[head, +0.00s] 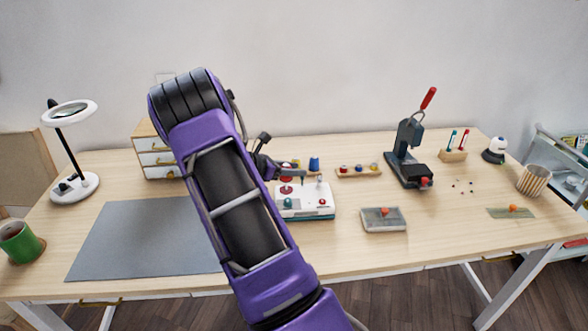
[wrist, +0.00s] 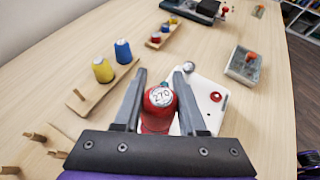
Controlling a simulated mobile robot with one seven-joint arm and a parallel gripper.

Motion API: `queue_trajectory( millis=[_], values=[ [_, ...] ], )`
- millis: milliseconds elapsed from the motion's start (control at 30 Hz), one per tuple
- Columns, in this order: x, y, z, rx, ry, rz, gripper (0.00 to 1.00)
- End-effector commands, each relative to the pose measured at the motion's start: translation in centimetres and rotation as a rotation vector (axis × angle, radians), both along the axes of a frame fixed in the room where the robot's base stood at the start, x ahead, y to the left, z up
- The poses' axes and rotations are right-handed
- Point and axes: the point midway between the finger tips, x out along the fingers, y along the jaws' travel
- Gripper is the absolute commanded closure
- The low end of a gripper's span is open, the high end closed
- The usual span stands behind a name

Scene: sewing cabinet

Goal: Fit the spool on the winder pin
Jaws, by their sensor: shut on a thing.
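My gripper (wrist: 160,98) is shut on a red spool (wrist: 158,112) with a pale top marked 270. The spool sits upright between the two fingers. In the head view my gripper (head: 290,175) is over the left part of the white winder (head: 305,204). The winder (wrist: 203,84) also shows in the wrist view, partly behind the spool and right finger. It has a red button (wrist: 215,97) and a small silver-topped post (wrist: 188,67). I cannot tell whether this post is the winder pin. Whether the spool touches the winder is hidden.
A wooden peg rack (wrist: 90,103) holds a yellow spool (wrist: 102,70) and a blue spool (wrist: 123,51). Behind is a smaller rack (wrist: 160,41) of spools. A clear-lidded box (wrist: 243,66) and a dark press (head: 408,160) stand right. A grey mat (head: 140,240) lies left.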

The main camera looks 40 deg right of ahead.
Motion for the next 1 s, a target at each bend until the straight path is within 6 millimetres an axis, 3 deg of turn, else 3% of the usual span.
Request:
queue_trajectory(
  millis=[1000],
  values=[
    [0.0,0.01,-0.72,0.0,0.0,0.0,1.0]
  ],
)
